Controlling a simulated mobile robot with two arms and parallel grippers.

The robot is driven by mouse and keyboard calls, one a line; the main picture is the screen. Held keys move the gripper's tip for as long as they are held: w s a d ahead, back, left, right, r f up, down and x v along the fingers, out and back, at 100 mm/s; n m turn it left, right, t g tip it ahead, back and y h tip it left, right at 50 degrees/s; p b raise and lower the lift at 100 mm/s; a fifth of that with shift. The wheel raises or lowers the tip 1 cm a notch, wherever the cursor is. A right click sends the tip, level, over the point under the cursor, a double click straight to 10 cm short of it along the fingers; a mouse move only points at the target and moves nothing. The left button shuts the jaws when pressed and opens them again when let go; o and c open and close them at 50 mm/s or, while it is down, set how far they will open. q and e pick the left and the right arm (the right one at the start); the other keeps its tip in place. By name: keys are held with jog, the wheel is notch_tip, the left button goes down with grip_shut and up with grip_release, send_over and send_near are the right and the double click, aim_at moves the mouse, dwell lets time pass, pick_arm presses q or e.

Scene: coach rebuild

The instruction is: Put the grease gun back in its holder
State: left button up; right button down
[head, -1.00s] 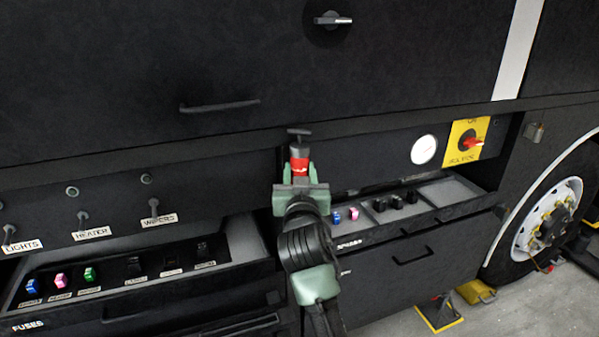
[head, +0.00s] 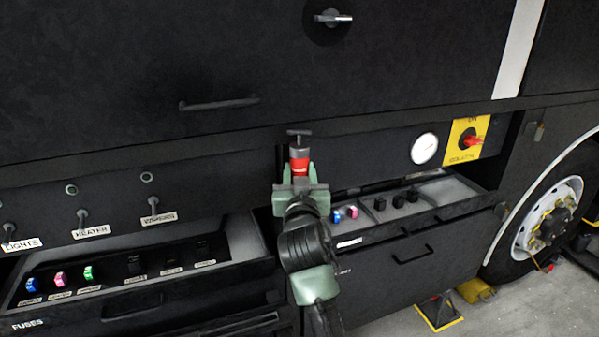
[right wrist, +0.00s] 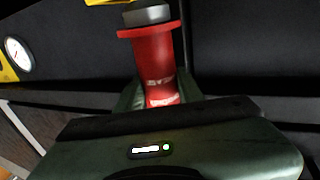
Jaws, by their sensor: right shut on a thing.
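The grease gun (head: 299,163) is a red cylinder with a grey cap and a dark T-shaped handle on top. It stands roughly upright in my right gripper (head: 300,181), which is shut on it in front of the black coach panel. In the right wrist view the red barrel (right wrist: 156,65) with its wider red rim rises from between the green fingers. The lower part of the grease gun is hidden by the gripper. I cannot make out the holder in these frames. My left gripper is not in view.
An open fuse drawer (head: 113,307) juts out at lower left, and an open spares drawer (head: 452,208) at right. Switches with labels (head: 91,231) line the panel at left. A gauge (head: 424,148) and a yellow isolator with red knob (head: 468,142) sit at right.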

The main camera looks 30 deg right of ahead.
jog(key=shift+f+b, duration=0.7)
jog(key=shift+f, duration=0.2)
jog(key=c, duration=0.8)
grip_release()
jog(key=shift+c, duration=0.2)
jog(key=shift+f, duration=0.2)
